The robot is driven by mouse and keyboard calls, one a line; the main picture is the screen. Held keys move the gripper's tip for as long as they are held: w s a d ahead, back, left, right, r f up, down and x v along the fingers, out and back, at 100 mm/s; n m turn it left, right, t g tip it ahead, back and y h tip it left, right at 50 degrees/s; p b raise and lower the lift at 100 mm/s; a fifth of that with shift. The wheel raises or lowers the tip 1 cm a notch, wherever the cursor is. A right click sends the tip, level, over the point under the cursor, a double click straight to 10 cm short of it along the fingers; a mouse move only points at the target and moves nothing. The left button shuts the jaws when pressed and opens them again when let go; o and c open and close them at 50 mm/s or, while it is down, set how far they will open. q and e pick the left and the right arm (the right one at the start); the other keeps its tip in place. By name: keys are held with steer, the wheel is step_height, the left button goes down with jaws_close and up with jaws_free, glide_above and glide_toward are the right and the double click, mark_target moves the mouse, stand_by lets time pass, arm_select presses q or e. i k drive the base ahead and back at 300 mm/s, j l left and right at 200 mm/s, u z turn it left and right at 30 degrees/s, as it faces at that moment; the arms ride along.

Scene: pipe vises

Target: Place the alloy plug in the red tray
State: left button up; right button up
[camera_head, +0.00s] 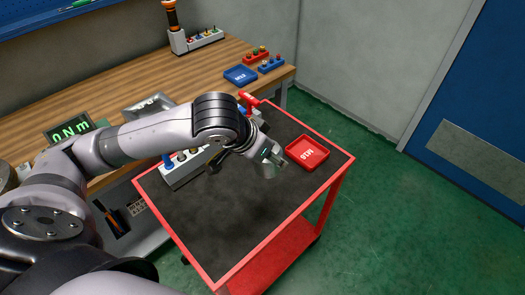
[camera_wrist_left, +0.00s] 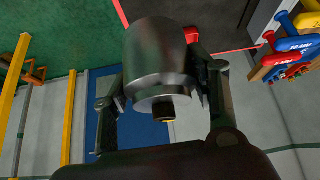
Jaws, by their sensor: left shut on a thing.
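My left gripper (camera_head: 271,164) is over the right part of the trolley top, just left of the red tray. In the left wrist view, the gripper's two fingers (camera_wrist_left: 158,88) are shut on the alloy plug (camera_wrist_left: 155,55), a grey metal cylinder with a narrower dark tip. In the head view the plug is too small and too much covered by the gripper to tell apart. The red tray (camera_head: 307,152), marked M16, lies on the trolley top and looks empty. My right gripper is not in view.
The red-framed trolley (camera_head: 230,222) has a dark top, mostly clear in front. A grey block with coloured parts (camera_head: 183,172) stands at its left, partly behind my arm. A blue tray (camera_head: 240,75) and coloured racks (camera_head: 270,64) are on the wooden bench behind.

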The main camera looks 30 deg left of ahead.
mark_target(306, 154)
steer(key=i+l+u, duration=0.25)
steer(key=i+l, duration=0.45)
steer(key=i+l+u, duration=0.1)
steer(key=i, duration=0.2)
